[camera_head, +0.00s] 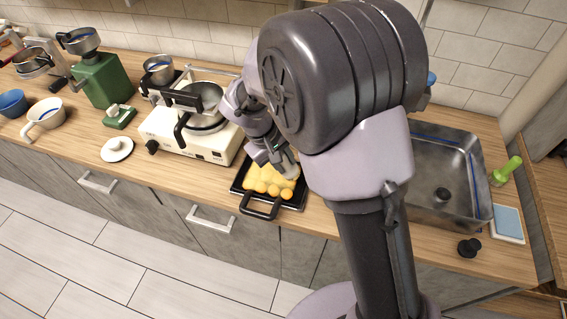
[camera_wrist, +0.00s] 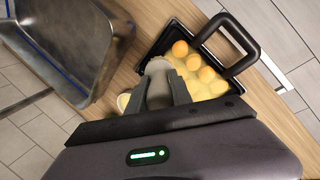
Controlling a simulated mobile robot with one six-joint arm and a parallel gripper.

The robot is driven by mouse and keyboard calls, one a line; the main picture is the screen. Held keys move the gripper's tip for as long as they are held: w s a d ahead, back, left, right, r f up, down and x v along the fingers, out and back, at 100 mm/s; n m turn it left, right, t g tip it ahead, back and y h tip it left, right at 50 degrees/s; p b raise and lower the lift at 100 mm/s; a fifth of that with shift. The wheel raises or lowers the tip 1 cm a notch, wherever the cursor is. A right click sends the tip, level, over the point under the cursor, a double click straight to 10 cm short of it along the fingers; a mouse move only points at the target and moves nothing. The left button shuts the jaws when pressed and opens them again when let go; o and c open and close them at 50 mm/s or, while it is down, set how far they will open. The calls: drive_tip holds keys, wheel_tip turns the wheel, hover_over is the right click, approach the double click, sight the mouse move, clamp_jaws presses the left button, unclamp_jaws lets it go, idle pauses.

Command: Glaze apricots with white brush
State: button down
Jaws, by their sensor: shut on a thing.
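The apricots (camera_head: 268,181) lie close together in a black tray (camera_head: 257,212) with a looped handle. In the wrist view, the apricots (camera_wrist: 193,62) look deeper orange in places and paler yellow in others, inside the tray (camera_wrist: 160,45). My gripper (camera_head: 272,158) is over the tray's back part. In the wrist view, my gripper (camera_wrist: 161,88) is shut on a pale grey-white thing, seemingly the white brush (camera_wrist: 157,67), beside the apricots. Its bristles are hidden, so I cannot tell whether it touches them.
A white cooker (camera_head: 185,138) with a pan stands left of the tray. A metal sink (camera_head: 440,185) lies to the right, behind my arm. A green machine (camera_head: 101,80) and a white cup (camera_head: 47,113) are further left. The counter's front strip is mostly clear.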

drive_tip(key=shift+d+r+p, duration=0.1)
drive_tip(key=shift+r+p, duration=1.35)
drive_tip(key=shift+r, duration=0.7)
drive_tip(key=shift+f, duration=0.1)
